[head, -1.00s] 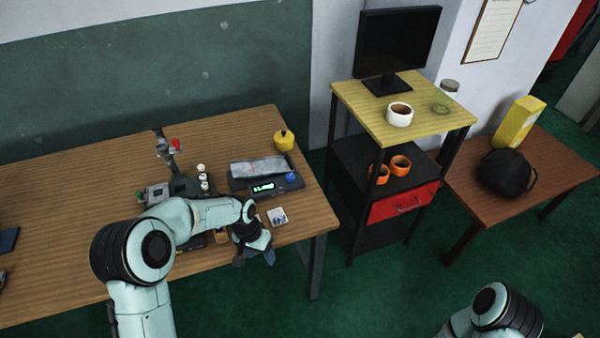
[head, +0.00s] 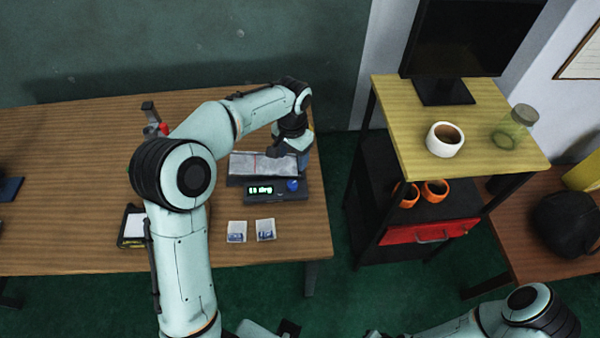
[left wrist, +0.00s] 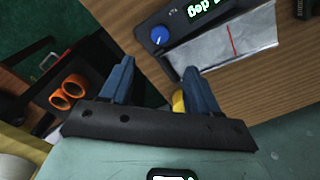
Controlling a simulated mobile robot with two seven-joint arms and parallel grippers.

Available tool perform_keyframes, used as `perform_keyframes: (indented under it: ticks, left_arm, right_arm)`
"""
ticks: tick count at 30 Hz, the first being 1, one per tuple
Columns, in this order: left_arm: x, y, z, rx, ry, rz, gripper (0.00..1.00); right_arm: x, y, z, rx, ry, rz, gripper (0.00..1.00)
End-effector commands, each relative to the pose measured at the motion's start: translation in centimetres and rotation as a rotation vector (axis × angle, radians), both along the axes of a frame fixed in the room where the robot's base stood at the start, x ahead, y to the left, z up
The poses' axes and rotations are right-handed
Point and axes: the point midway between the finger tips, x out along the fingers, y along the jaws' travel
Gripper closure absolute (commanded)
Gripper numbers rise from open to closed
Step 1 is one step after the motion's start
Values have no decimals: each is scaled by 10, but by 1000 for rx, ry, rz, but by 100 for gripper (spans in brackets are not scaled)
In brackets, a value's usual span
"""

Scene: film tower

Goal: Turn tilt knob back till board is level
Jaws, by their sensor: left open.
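The tilt device (head: 285,196) is a dark unit on the wooden table, with a lit green display (head: 260,190) ending in "deg"; its number is too small to read surely. The blue tilt knob (head: 292,185) is at its right end and also shows in the left wrist view (left wrist: 158,36). The silvery board (head: 250,164) with a red line lies behind the display; its slope is hard to judge. My left gripper (head: 290,152) is open above the board's right end, behind the knob. In the left wrist view its blue fingers (left wrist: 158,70) are apart and empty, clear of the knob.
Two small white cards (head: 237,231) lie in front of the device. A black tray (head: 133,226) is left of them, partly behind my left arm.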

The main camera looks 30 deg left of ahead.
Motion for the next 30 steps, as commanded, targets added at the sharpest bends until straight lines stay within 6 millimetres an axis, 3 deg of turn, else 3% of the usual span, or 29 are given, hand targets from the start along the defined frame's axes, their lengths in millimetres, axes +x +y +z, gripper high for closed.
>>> perform_keyframes:
  ticks: [12,18,24,30]
  left_arm:
    - [-1,2,-82,-1,6,0,39]
    - [0,2,-114,-1,3,0,39]
    - [0,3,-127,-1,1,0,39]
    - [0,3,-129,0,0,0,39]
  right_arm:
    - [-5,0,-9,0,7,0,100]
    - [-6,0,-11,0,7,0,100]
    - [-6,0,-11,0,7,0,100]
    - [-6,0,-11,0,7,0,100]
